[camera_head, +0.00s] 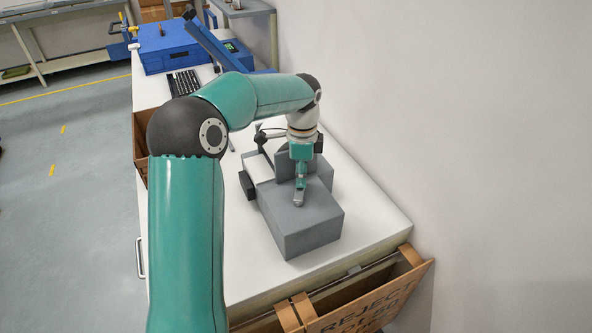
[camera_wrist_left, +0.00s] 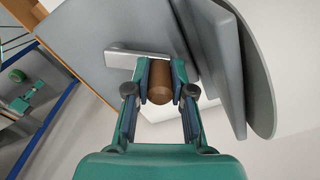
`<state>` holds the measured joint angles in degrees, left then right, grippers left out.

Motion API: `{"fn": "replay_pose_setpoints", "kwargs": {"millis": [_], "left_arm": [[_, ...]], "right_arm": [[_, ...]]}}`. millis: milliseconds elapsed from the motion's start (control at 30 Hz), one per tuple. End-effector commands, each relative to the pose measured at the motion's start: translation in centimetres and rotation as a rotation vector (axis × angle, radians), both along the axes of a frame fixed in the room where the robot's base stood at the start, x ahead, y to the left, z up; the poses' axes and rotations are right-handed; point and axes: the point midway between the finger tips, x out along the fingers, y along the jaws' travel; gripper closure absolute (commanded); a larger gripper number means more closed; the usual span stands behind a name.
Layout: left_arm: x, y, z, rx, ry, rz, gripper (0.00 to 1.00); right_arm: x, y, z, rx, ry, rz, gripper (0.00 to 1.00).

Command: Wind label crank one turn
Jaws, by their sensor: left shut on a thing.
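The label machine (camera_head: 305,225) is a grey box on the white bench, with a dark grey upright plate behind my gripper. In the left wrist view the crank has a flat light-grey arm (camera_wrist_left: 122,57) and a round brown handle (camera_wrist_left: 159,82). My left gripper (camera_head: 300,184) reaches down over the machine. In the left wrist view its two fingers (camera_wrist_left: 160,84) are shut on the brown handle, one on each side. Large grey discs or plates (camera_wrist_left: 228,60) stand just right of the handle. The crank's pivot is not clear. My right gripper is out of view.
A black keyboard (camera_head: 184,82) and a blue case (camera_head: 168,47) lie farther back on the bench (camera_head: 365,205). An open cardboard reject box (camera_head: 375,300) stands at the near end. The wall is close on the right. Bare bench lies right of the machine.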

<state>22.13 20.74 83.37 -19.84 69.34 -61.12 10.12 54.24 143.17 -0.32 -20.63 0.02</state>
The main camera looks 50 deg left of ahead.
Motion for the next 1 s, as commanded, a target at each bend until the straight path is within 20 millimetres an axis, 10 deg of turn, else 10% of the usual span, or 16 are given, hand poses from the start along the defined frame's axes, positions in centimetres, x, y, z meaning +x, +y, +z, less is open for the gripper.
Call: {"fn": "replay_pose_setpoints", "kwargs": {"millis": [1000], "left_arm": [[1.2, -4.1, 0.2, 0.004, -0.006, -0.876, 1.0]], "right_arm": [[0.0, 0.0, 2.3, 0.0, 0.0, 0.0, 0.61]]}}
